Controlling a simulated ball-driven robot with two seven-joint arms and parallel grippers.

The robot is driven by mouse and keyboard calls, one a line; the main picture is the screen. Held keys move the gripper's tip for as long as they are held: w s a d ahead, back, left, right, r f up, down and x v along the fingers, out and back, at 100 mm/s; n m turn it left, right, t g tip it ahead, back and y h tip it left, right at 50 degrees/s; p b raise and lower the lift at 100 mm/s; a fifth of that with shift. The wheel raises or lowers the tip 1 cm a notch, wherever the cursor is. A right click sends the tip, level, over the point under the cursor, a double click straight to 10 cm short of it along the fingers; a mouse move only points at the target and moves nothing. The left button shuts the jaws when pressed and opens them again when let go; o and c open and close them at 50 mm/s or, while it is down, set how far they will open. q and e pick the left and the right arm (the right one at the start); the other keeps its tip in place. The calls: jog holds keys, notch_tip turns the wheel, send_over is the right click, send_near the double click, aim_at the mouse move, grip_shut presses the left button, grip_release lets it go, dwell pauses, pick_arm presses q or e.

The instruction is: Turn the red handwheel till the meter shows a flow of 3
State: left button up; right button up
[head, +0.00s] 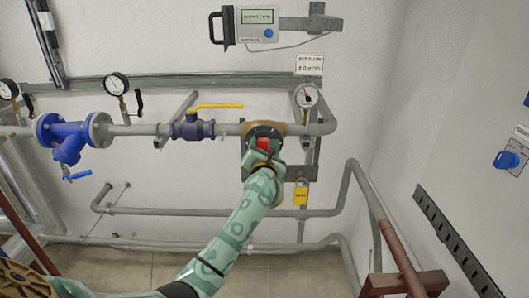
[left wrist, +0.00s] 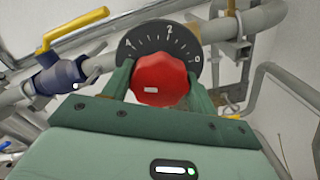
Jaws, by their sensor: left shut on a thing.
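The red handwheel (left wrist: 160,80) sits in front of a black dial (left wrist: 158,40) with white digits, of which a 2 near the top is the clearest. My left gripper (left wrist: 160,82) has its two green fingers on either side of the wheel and is shut on it. In the head view the left gripper (head: 264,155) mostly hides the red handwheel (head: 262,144), on a brass valve body (head: 268,129) in the pipe. The meter (head: 257,24) is a grey wall box with a greenish display, too small to read. My right gripper does not show.
A valve with a yellow lever (head: 215,106) and a blue strainer (head: 68,140) lie left along the pipe. A round gauge (head: 306,96) stands to the right. A yellow padlock (head: 300,194) hangs below. Grey pipes and a brown frame (head: 403,270) fill the lower right.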

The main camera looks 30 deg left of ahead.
pick_arm(q)
jog(key=shift+f+n+b, duration=0.3)
jog(key=shift+n+b, duration=0.05)
jog(key=shift+n, duration=0.65)
jog(key=o, duration=0.9)
jog(key=shift+o, duration=0.4)
jog(key=shift+r, duration=0.1)
jog(key=shift+s+r, duration=0.1)
jog(key=b+v, duration=0.1)
jog(key=v, duration=1.5)
